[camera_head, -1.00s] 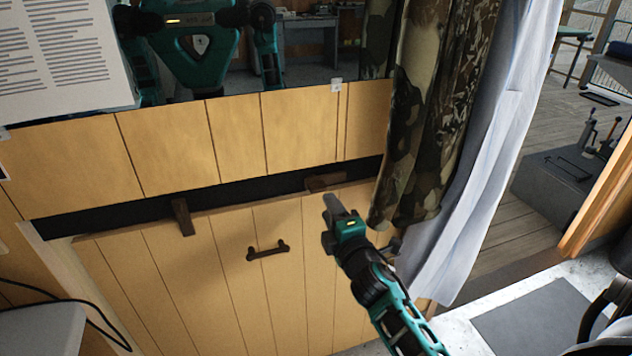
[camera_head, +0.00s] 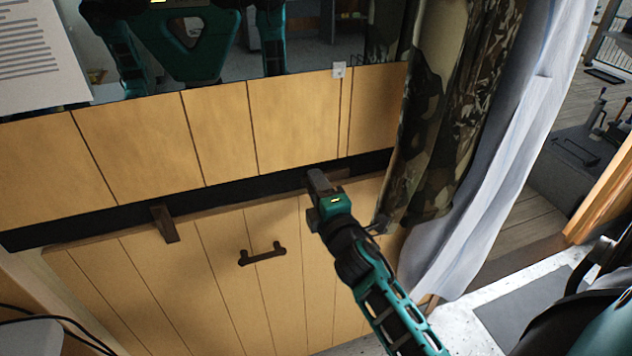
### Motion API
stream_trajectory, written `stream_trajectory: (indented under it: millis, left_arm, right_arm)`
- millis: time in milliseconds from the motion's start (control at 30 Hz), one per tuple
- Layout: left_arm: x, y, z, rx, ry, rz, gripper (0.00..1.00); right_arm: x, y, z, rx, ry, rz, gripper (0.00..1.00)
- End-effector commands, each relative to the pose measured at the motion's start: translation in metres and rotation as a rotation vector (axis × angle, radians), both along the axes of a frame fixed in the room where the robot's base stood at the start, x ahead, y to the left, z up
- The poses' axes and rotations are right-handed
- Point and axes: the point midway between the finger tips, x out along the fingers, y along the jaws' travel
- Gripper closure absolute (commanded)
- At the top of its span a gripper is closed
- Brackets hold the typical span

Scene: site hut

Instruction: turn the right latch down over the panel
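The wooden panel (camera_head: 210,285) leans upright against the wall, with a dark gap along its top edge. A dark handle (camera_head: 263,254) is fixed on it. The left latch (camera_head: 164,223) points down over the panel's top edge. The right latch (camera_head: 337,174) lies roughly level along the dark gap and is partly hidden behind my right gripper. My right gripper (camera_head: 318,183) is at the left end of that latch; I cannot tell whether it touches it or whether its fingers are apart. My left gripper is not in view.
A camouflage curtain (camera_head: 432,120) and a pale curtain (camera_head: 505,150) hang just right of the right latch. A mirror (camera_head: 310,35) above the boards reflects my body. A printed sheet (camera_head: 35,55) hangs at upper left. A cable (camera_head: 60,322) runs at lower left.

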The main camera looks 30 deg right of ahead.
Motion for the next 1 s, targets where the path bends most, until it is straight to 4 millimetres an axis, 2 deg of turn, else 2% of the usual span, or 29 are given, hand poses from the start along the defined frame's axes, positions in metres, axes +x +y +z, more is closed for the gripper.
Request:
stream_trajectory:
  millis: [300, 700, 1000]
  left_arm:
    - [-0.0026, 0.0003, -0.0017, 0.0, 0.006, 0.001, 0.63]
    - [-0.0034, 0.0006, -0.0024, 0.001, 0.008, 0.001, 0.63]
    - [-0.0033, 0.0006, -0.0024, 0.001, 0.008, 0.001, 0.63]
  right_arm:
    - [-0.0003, 0.0005, 0.0, 0.0, 0.0, 0.0, 0.63]
    - [-0.0002, 0.0003, 0.0, 0.0, 0.0, -0.001, 1.0]
    - [-0.0002, 0.0001, 0.0002, 0.0, 0.0, -0.001, 1.0]
